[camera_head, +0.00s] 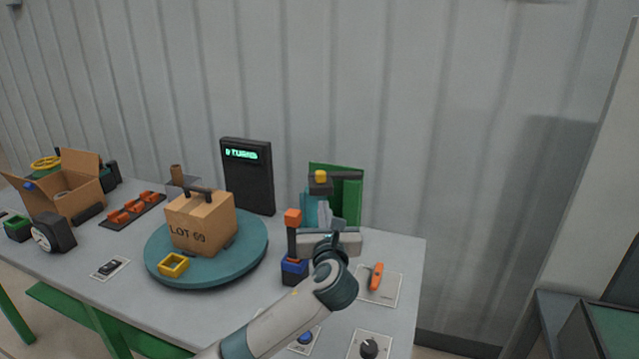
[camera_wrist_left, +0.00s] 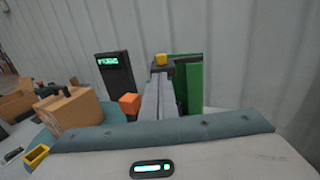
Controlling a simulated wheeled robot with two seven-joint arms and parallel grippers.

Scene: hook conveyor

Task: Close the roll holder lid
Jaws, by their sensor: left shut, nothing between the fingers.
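The roll holder is most likely the green unit (camera_head: 351,207) at the back right of the table. It has an upright green panel, a teal side and a dark top bar with a yellow knob (camera_head: 320,176). I cannot tell which part is its lid. It also shows in the left wrist view (camera_wrist_left: 187,85). My left gripper (camera_head: 323,212) is in front of the unit, its fingers shut and empty, pointing at it. In the left wrist view the fingertips (camera_wrist_left: 160,88) overlap the unit's front, so contact is unclear. The gripper hides the unit's lower part. My right gripper is not in view.
An orange-topped lever on a blue base (camera_head: 294,265) stands just left of my gripper. A teal turntable (camera_head: 215,275) carries a carton (camera_head: 200,222). A black display (camera_head: 248,175) stands behind. An orange-handled switch plate (camera_head: 376,280) and a knob plate (camera_head: 369,348) lie right.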

